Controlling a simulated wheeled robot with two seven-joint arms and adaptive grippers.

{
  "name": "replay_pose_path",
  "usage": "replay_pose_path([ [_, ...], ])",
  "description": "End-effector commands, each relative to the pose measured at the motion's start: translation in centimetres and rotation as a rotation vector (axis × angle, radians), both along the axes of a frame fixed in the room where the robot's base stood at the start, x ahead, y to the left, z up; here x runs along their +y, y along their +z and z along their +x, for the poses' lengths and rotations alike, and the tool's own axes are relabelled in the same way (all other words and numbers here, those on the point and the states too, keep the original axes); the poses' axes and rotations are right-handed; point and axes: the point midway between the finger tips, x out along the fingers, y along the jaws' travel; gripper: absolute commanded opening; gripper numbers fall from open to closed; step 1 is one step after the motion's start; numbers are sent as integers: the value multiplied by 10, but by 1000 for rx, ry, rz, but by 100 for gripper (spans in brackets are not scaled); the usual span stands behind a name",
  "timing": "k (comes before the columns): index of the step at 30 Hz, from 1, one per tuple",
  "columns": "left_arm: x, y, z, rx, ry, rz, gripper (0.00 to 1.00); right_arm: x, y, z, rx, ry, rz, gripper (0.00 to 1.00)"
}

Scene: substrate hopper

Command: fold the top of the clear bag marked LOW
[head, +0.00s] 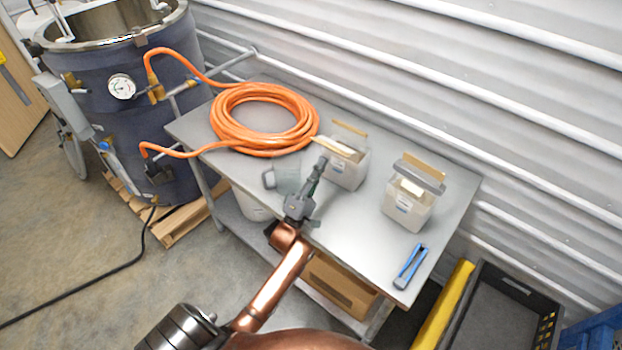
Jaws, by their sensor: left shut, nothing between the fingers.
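Two clear bags with pale contents and small labels stand upright on a grey metal table (335,225). The left bag (347,172) has tan strips at its top. The right bag (408,207) has a grey band and a tan strip across its top. The label print is too small to read, so I cannot tell which is marked LOW. My left gripper (321,163) is shut and empty, its fingertips at the left bag's near left side. I cannot tell whether they touch it. My right gripper is not in view.
A coiled orange hose (264,118) lies at the table's back left, linked to a large dark vessel (125,110). A blue-handled tool (410,267) lies at the front right. A corrugated wall rises behind the table.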

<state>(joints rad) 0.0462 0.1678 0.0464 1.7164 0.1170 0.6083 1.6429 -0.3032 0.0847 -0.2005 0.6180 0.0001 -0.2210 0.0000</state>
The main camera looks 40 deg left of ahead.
Motion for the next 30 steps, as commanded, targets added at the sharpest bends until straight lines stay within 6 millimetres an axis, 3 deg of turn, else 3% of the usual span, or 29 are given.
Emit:
replay_pose_path([
  [8, 1, 18, 18, 1, 4, 1, 0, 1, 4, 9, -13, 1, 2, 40],
  [21, 2, 19, 19, 4, 4, 0, 0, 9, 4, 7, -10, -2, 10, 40],
  [30, -2, 25, 24, 46, -2, 2, 0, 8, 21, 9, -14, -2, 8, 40],
])
